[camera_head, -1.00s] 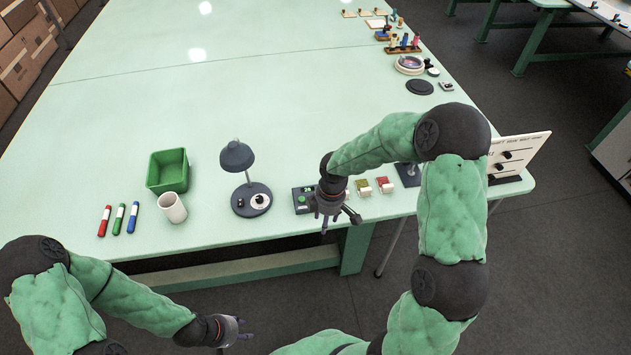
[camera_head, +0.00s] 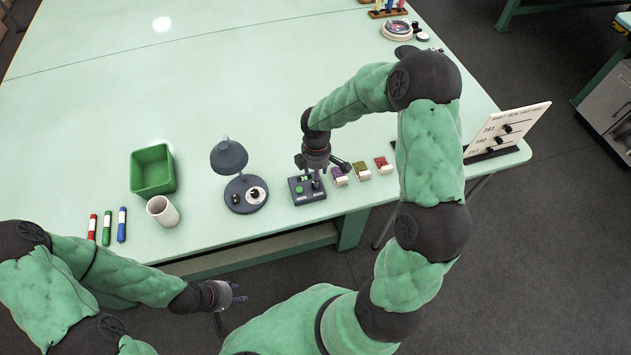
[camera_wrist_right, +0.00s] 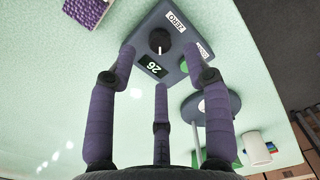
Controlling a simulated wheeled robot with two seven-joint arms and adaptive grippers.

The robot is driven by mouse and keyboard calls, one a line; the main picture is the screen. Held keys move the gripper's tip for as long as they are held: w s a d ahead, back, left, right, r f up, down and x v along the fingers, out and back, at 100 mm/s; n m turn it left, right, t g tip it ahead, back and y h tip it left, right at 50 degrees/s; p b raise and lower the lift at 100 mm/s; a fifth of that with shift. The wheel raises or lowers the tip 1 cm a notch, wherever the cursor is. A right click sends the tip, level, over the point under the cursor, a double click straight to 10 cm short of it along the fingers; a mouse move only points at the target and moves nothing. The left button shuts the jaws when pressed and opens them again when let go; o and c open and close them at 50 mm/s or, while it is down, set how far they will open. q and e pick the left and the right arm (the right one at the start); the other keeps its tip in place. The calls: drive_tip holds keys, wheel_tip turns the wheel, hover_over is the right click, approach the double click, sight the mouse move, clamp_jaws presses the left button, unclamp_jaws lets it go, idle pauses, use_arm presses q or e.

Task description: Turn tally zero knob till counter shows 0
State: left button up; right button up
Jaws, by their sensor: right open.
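The dark tally counter box (camera_head: 298,197) sits near the table's front edge, with a green button on top. In the right wrist view its black knob (camera_wrist_right: 159,39) stands beside a ZERO label, and the green display (camera_wrist_right: 154,67) seems to read 26, turned in the picture. My right gripper (camera_head: 315,178) is above the box, pointing down. In the right wrist view its fingers (camera_wrist_right: 160,62) are spread and empty, with the knob beyond them, between the two outer tips. My left gripper (camera_head: 238,292) hangs in front of the table edge, fingers apart and empty.
A dark lamp (camera_head: 230,157) stands left of the box. A white cup (camera_head: 163,211), green bin (camera_head: 152,171) and markers (camera_head: 106,227) are further left. A white sign board (camera_head: 508,128) stands at right.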

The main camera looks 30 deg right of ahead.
drive_tip(key=shift+f+b, duration=0.5)
drive_tip(key=shift+f, duration=2.2)
drive_tip(key=shift+c, duration=0.3)
clamp_jaws()
